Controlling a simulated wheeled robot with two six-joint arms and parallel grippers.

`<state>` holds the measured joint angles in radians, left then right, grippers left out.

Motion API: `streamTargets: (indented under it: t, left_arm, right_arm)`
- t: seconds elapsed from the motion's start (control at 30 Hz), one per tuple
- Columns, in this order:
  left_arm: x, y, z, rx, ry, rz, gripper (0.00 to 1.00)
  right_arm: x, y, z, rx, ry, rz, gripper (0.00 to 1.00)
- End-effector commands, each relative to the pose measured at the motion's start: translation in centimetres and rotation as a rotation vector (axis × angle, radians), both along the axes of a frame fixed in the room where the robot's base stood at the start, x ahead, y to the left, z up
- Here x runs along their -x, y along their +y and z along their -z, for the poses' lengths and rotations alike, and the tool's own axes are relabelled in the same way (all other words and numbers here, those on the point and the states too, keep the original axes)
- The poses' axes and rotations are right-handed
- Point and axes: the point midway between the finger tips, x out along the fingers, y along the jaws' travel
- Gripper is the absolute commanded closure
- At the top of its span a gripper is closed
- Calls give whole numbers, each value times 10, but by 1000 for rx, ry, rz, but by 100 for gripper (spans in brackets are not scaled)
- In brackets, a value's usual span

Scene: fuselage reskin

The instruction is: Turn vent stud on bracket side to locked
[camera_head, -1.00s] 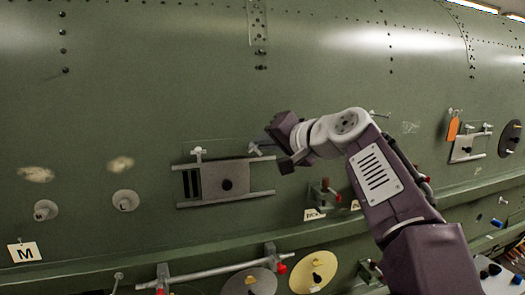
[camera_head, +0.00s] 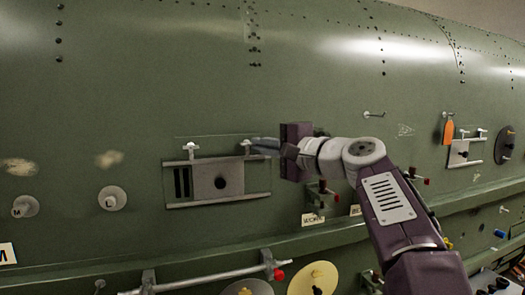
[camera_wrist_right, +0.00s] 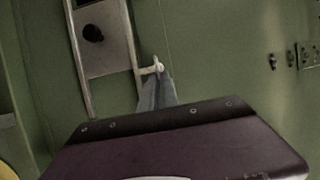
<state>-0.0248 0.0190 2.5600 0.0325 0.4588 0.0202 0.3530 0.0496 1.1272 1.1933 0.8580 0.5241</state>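The vent is a grey plate (camera_head: 206,181) between two pale rails on the green fuselage skin, with a dark round knob and dark slots. Two small pale studs sit along its top: a left stud (camera_head: 190,148) and a right stud (camera_head: 246,147). My right gripper (camera_head: 262,144) reaches in from the right, its fingers at the right stud. In the right wrist view the fingers (camera_wrist_right: 156,88) lie close together, with the stud's pale head (camera_wrist_right: 154,68) at their tips. They look closed on it; the exact contact is small and partly hidden. My left gripper is out of view.
A small bracket with a red-tipped pin (camera_head: 323,190) stands below right of the vent. Further right are an orange tag (camera_head: 448,132) and a second plate (camera_head: 460,152).

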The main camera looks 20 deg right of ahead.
Motion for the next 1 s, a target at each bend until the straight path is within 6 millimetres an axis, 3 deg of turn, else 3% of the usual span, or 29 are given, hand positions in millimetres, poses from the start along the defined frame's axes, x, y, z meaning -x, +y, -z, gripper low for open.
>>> streamTargets:
  t: [0.57,0.67,0.7,1.0]
  left_arm:
    - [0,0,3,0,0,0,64]
    - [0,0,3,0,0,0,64]
    - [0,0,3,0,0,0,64]
    - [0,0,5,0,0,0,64]
  right_arm:
    - [0,0,-1,-34,-1,1,100]
    - [0,0,-1,-34,-1,1,76]
    - [0,0,-1,-34,-1,1,74]
    - [2,-1,1,-32,-1,1,74]
